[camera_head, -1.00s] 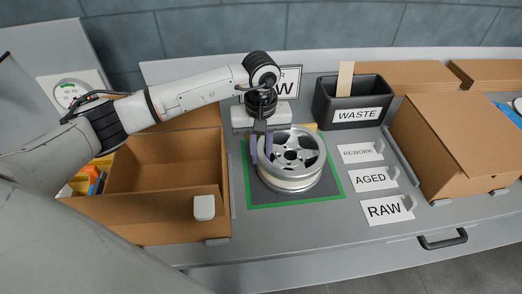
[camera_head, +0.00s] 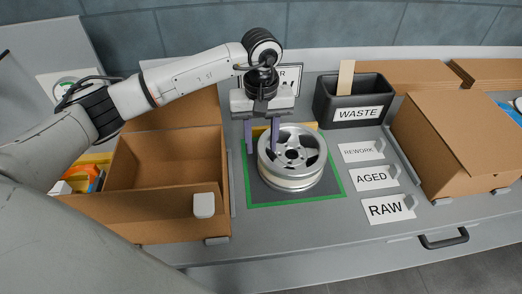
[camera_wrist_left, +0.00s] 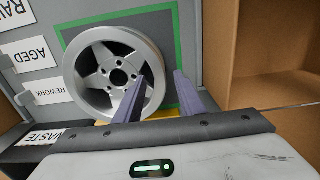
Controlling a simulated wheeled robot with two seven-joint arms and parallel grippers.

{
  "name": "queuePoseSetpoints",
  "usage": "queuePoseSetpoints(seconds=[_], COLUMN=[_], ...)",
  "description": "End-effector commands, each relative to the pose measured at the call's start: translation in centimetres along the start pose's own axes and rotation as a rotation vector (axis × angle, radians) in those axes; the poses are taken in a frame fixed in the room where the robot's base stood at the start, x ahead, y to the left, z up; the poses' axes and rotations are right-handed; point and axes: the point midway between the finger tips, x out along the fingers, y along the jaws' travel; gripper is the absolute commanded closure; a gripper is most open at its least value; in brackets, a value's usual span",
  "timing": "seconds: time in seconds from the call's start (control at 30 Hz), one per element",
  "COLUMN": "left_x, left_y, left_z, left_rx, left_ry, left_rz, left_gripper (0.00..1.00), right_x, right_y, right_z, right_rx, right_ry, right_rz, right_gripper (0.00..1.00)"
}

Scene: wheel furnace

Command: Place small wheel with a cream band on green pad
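A silver spoked wheel (camera_head: 291,160) lies flat on a dark pad with a green border (camera_head: 325,187) in the head view; its lower side looks pale, perhaps cream. The wheel (camera_wrist_left: 92,57) and the green border (camera_wrist_left: 178,40) also show in the left wrist view. My left gripper (camera_head: 262,151) is open at the wheel's back left edge, fingers pointing down. In the left wrist view (camera_wrist_left: 163,76), one finger overlaps the wheel and the other is outside its rim. Contact is hard to tell. My right gripper is not in view.
An open cardboard box (camera_head: 180,215) stands left of the pad. A black WASTE bin (camera_head: 335,115) stands behind right. REWORK, AGED and RAW labels (camera_head: 388,208) lie to the right. A larger cardboard box (camera_head: 460,140) is farther right. A yellow piece (camera_head: 312,126) shows behind the wheel.

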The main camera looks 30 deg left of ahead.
Motion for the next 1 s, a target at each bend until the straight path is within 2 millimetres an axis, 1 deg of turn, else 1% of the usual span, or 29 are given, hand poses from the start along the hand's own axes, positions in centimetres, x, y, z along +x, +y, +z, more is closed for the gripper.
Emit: queuePoseSetpoints(seconds=[0.03, 0.2, 0.3, 0.4, 0.57, 1.0], left_x=[-1.1, -4.8, -6.4, -7.5, -8.3, -8.3], left_y=[0.1, 0.1, 0.0, 0.0, 0.0, 0.0], left_z=[-0.1, -0.1, -0.1, -0.1, 0.0, 0.0], left_rx=[0.001, 0.0, 0.0, 0.0, 0.0, 0.0], left_ry=[0.005, 0.005, 0.003, 0.002, 0.0, 0.0], left_rz=[0.003, 0.002, 0.001, -0.001, -0.001, -0.001], left_gripper=[0.64, 0.64, 0.64, 0.64, 0.64, 0.64], right_x=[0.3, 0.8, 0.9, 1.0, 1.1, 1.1], right_y=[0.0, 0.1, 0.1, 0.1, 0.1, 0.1], right_z=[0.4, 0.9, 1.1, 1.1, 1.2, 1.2], right_rx=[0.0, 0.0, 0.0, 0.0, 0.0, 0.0], right_ry=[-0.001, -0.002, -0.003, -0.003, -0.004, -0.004], right_rz=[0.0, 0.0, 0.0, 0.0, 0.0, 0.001], right_gripper=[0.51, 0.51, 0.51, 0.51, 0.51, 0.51])
